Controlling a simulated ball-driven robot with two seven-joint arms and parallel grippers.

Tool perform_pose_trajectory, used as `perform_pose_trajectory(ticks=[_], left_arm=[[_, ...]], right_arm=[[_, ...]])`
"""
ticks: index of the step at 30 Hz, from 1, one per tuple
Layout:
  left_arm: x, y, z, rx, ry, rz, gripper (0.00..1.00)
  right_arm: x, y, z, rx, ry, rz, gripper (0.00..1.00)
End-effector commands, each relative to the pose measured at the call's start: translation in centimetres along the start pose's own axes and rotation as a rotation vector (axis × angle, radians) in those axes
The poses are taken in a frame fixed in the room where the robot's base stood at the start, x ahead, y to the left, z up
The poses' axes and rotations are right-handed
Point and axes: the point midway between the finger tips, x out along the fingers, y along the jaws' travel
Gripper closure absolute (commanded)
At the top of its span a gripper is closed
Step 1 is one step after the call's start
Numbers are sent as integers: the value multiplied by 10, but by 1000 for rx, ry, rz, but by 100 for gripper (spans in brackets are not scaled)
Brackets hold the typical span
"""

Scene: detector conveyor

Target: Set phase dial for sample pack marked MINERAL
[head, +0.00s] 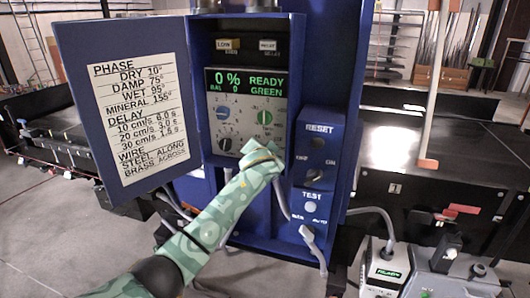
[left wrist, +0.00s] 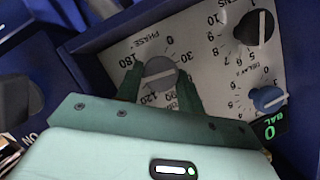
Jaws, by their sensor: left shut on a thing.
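My left gripper (head: 262,152) is at the lower right of the control panel (head: 247,138), and hides the phase dial in the head view. The left wrist view shows the grey phase dial (left wrist: 160,73) between my two green fingers (left wrist: 160,86), shut on it. A white line crosses the dial nearly level; which end points cannot be told. The scale shows 0, 30, 120 and 180, partly covered. The chart (head: 130,115) on the open door lists MINERAL 155°. The display (head: 245,83) reads 0 %, READY, BAL 0, GREEN. No pack marked MINERAL is identifiable.
The panel also has a blue knob (head: 222,113), a green knob (head: 264,117) and a black knob (head: 225,144). The RESET box (head: 319,145) is close at the right, with the TEST switch box (head: 311,208) below. Dark conveyor surfaces (head: 455,150) flank the cabinet.

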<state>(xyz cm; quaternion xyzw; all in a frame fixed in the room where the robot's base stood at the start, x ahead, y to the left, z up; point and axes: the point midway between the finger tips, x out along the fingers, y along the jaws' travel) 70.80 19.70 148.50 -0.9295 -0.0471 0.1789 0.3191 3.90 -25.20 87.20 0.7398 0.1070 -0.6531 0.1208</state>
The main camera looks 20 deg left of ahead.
Motion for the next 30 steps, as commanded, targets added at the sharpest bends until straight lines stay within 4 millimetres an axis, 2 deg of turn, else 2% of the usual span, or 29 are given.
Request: perform_pose_trajectory(ticks=[8,9,10,11,23,26,30], left_arm=[[1,3,4,2,-8,5,85],[1,3,4,2,-8,5,54],[1,3,4,2,-8,5,46],[1,3,4,2,-7,5,41],[-6,2,1,-1,0,3,41],[-19,3,2,-3,0,4,41],[-49,4,2,-5,1,4,41]], right_arm=[[0,0,0,0,0,0,64],[0,0,0,0,0,0,64],[0,0,0,0,0,0,64],[0,0,0,0,0,0,64],[2,0,0,0,0,0,64],[5,0,1,0,0,0,64],[12,-1,2,0,-1,0,64]])
